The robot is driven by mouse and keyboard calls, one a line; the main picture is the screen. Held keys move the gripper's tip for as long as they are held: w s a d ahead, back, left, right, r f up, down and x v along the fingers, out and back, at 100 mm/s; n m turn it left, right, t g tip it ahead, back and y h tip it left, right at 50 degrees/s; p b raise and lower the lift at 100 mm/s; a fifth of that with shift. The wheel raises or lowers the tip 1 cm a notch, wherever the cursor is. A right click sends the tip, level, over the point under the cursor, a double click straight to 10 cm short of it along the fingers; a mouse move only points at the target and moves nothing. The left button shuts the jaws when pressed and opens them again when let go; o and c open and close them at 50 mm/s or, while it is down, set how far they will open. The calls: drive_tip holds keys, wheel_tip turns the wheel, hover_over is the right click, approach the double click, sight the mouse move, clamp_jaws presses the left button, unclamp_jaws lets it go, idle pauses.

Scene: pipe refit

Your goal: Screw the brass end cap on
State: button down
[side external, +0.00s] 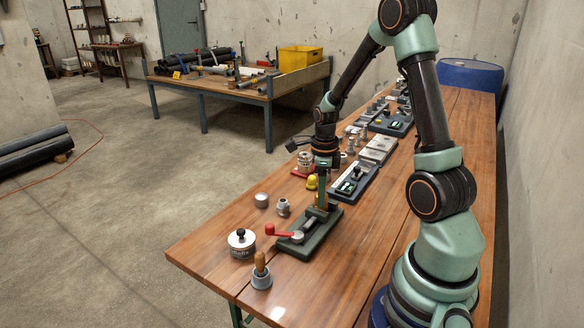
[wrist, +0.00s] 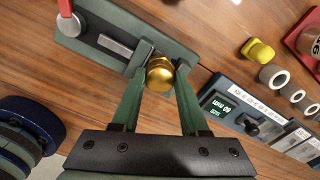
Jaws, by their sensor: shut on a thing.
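The brass end cap (wrist: 160,80) is round and gold-coloured, and sits between my fingertips in the wrist view. My gripper (wrist: 160,70) is shut on it, with one green finger on each side. The dark green vise (wrist: 90,45) lies under the fingertips, with a grey metal bar (wrist: 114,45) along its middle and a red handle (wrist: 66,8) at its far end. In the side external view my gripper (side external: 322,205) points straight down at the back end of the vise (side external: 300,247). Whether the cap touches a pipe end is hidden.
A yellow cap (wrist: 257,50) and grey rings (wrist: 273,77) lie right of the vise. A device with a green display (wrist: 219,104) is close to my right finger. A labelled tin (side external: 241,245) and a wooden-handled tool (side external: 261,274) stand near the bench's front edge.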

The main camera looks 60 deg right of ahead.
drive_tip(key=shift+s+a+f, duration=0.1)
drive_tip(key=m, duration=0.6)
drive_tip(key=c, duration=0.6)
unclamp_jaws()
drive_tip(key=n, duration=0.4)
drive_tip(key=shift+n, duration=1)
